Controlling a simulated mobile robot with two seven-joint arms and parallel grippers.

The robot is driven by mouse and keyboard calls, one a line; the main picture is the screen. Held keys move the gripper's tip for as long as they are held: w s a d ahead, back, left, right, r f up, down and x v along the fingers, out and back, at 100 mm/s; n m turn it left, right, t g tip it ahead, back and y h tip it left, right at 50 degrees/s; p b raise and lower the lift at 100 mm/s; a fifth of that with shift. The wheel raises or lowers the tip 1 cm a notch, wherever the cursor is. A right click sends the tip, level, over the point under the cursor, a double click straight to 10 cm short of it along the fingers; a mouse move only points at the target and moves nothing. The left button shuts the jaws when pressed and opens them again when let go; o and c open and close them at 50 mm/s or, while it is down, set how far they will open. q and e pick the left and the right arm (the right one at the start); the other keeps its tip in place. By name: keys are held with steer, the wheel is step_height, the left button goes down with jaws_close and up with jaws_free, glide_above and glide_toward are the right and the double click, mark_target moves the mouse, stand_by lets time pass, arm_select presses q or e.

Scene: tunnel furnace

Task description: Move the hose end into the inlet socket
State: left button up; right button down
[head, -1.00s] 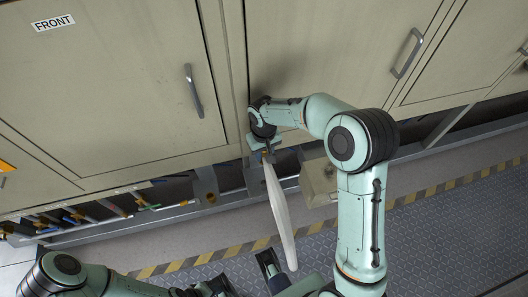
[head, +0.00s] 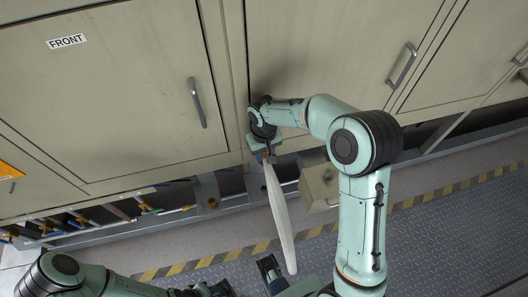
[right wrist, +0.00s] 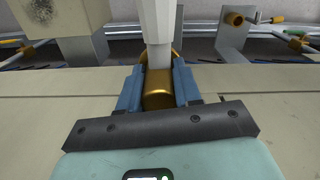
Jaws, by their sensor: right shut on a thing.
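My right gripper (head: 265,154) is shut on the brass hose end (right wrist: 158,88), which sits between its blue fingers in the right wrist view. The white hose (head: 280,215) hangs down from the gripper in the head view; its pale upper part (right wrist: 158,20) also shows in the right wrist view. A brass fitting (head: 212,202) on a grey bracket stands left of the gripper, apart from it. A similar fitting (right wrist: 235,18) shows at the top right of the wrist view. I cannot tell which one is the inlet socket.
Beige cabinet doors (head: 110,95) with handles stand close behind the right gripper. A beige box (head: 318,187) sits just right of the hose. Several small pipes and valves (head: 75,218) lie under the cabinet at left. Grey floor plate (head: 455,220) is clear at right.

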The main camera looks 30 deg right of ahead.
arm_select(q)
steer(key=f+b, duration=0.3)
steer(key=shift+s, duration=0.3)
arm_select(e)
steer(key=s+a, duration=0.2)
steer(key=s, duration=0.7)
steer(key=shift+s+a, duration=0.15)
steer(key=shift+s, duration=0.15)
steer(key=shift+f, duration=0.1)
